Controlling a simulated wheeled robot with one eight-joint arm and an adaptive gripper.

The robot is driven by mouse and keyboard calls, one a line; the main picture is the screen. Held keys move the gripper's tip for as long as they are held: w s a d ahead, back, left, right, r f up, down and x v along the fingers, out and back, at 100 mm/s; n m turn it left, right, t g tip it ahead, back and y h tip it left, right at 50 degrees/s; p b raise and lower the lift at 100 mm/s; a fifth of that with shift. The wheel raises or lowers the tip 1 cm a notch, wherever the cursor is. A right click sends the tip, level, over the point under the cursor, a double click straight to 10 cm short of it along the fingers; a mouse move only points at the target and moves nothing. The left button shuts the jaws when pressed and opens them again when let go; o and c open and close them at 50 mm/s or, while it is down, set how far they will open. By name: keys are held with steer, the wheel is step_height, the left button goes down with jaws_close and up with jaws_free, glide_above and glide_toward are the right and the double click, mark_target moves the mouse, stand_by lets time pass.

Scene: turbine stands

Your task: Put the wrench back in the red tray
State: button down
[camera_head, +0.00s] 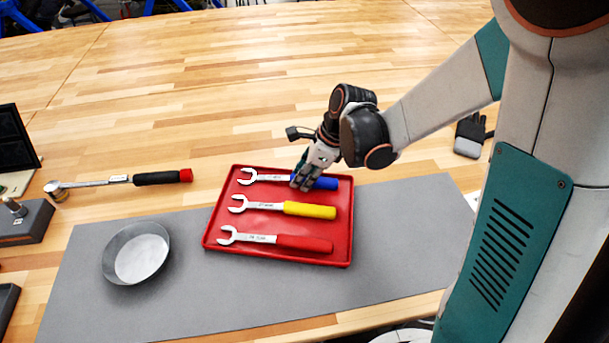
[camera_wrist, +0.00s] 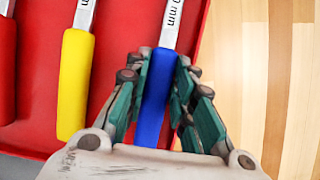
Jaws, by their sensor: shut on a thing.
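The red tray (camera_head: 219,247) lies on a grey mat in the head view, and part of it fills the left of the wrist view (camera_wrist: 33,138). My gripper (camera_head: 304,184) is shut on the blue-handled wrench (camera_head: 266,178) at the tray's far side. In the wrist view the gripper's fingers (camera_wrist: 163,92) sit on both sides of the blue handle (camera_wrist: 154,110). The wrench lies in line with the others, within the tray's outline. The yellow-handled wrench (camera_head: 308,210) and the red-handled wrench (camera_head: 302,243) lie in the tray. I cannot tell whether the blue wrench touches the tray floor.
A round metal dish (camera_head: 138,254) stands on the grey mat (camera_head: 215,305) left of the tray. A ratchet (camera_head: 160,178) lies on the wooden table at the left. A dark glove (camera_head: 471,136) lies at the right. The table behind the tray is clear.

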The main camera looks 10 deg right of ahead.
steer(key=shift+s+d+f, duration=0.1)
steer(key=shift+s+f, duration=0.25)
steer(key=shift+f, duration=0.1)
steer(key=c, duration=1.3)
jaws_free()
steer(key=shift+w+f, duration=0.2)
steer(key=shift+r, duration=0.1)
steer(key=shift+w+r, duration=0.1)
steer(key=shift+w, duration=0.05)
steer(key=shift+o, duration=0.9)
steer(key=shift+r, duration=0.1)
